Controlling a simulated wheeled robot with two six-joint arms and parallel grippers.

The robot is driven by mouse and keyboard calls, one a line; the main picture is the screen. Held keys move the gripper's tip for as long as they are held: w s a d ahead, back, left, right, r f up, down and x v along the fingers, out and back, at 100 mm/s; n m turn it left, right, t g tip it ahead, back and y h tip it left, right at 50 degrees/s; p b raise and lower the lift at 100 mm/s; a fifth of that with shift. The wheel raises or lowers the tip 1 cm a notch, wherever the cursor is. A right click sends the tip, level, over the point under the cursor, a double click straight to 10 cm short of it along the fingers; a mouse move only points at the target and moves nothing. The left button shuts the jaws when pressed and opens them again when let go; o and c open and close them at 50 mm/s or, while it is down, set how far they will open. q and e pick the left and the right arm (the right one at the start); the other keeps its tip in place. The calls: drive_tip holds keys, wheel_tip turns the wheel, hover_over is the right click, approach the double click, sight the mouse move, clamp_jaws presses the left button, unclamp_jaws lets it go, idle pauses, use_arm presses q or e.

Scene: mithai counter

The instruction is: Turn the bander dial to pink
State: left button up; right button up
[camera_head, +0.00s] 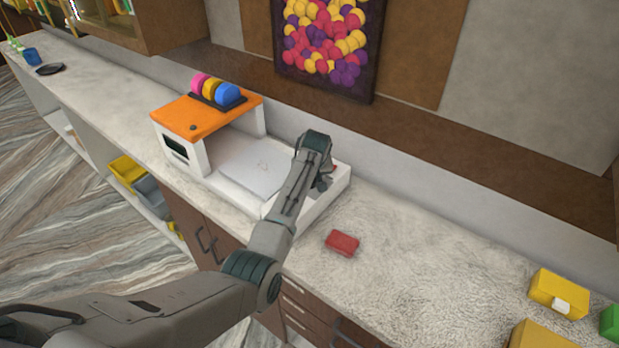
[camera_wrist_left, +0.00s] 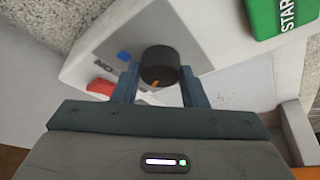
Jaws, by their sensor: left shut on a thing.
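The bander is a white machine (camera_head: 309,212) with an orange top (camera_head: 190,117) on the counter in the head view. Pink, yellow and blue rolls (camera_head: 228,94) stand on its top. In the left wrist view the black dial (camera_wrist_left: 159,64) sits on the white panel, its orange pointer mark facing the gripper. A blue mark (camera_wrist_left: 123,56) lies beside it; no pink mark is visible. My left gripper (camera_wrist_left: 160,88) is shut on the dial, one finger on each side. In the head view, its arm hides the dial. My right gripper is not in view.
A red switch (camera_wrist_left: 100,88) and a green START block (camera_wrist_left: 282,14) are near the dial. A red block (camera_head: 342,242) lies on the counter (camera_head: 420,265) in front. Yellow boxes (camera_head: 558,292) stand at right. The counter between is clear.

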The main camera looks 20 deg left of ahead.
use_arm(q)
drive_tip(key=n, duration=0.2)
drive_tip(key=shift+d+n+g+y+b, duration=0.15)
drive_tip(key=shift+n+g+y+b, duration=0.15)
drive_tip(key=shift+n+y, duration=0.1)
drive_tip(key=shift+n, duration=0.6)
drive_tip(key=o, duration=1)
drive_tip(key=shift+c, duration=0.2)
drive_tip(key=shift+r+y, duration=0.1)
drive_tip(key=shift+y, duration=0.2)
